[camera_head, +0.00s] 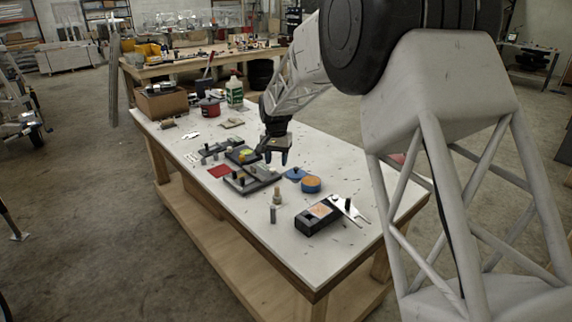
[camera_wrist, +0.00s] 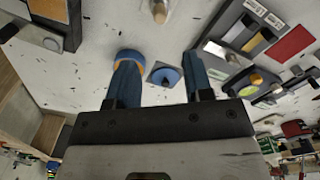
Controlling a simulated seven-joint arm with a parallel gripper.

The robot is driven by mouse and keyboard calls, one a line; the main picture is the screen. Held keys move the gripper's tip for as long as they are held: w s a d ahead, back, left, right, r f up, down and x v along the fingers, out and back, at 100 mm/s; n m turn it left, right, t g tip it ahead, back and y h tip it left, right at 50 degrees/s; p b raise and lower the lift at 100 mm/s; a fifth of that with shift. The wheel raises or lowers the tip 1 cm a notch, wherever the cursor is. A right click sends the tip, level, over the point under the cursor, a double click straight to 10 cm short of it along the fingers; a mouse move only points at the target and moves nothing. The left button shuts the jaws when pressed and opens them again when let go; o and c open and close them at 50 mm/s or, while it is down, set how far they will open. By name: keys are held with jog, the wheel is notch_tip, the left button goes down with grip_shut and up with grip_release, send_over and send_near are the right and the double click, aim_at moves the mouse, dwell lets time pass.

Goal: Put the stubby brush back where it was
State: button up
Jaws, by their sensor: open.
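My gripper (camera_head: 277,158) is open and empty above the white worktable (camera_head: 300,262). Its two blue fingers (camera_wrist: 160,80) point down in the wrist view, well apart. A small upright piece with a pale wooden top (camera_head: 277,197) stands on the table nearer the front; it may be the stubby brush, but I cannot be sure. A wooden-tipped piece also shows at the top of the wrist view (camera_wrist: 159,11). A blue round piece on a dark square base (camera_wrist: 165,76) shows between the fingers, also in the head view (camera_head: 295,173). Nothing is held.
A grey tray-like holder (camera_head: 250,181), a red square (camera_head: 219,171) and a black box (camera_head: 317,217) lie around. A red pot (camera_head: 210,107) and cardboard box (camera_head: 161,102) stand at the far end.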

jog(key=s+d+r+t, duration=0.1)
jog(key=s+d+r, duration=0.6)
jog(key=s+d, duration=0.3)
jog(key=s+d+r, duration=0.7)
jog(key=s+d, duration=0.1)
jog(key=s, duration=0.4)
jog(key=s+d+f, duration=0.1)
jog(key=s+d, duration=0.2)
jog(key=s, duration=0.7)
jog(key=s+d+f+n+t, duration=0.1)
jog(key=s+d, duration=0.3)
jog(key=s, duration=0.7)
jog(key=s+d+f+n, duration=0.1)
jog(key=s+d+f, duration=0.1)
jog(key=s, duration=0.8)
jog(key=shift+s+d+t, duration=0.3)
jog(key=shift+s+d, duration=0.05)
jog(key=shift+d, duration=0.35)
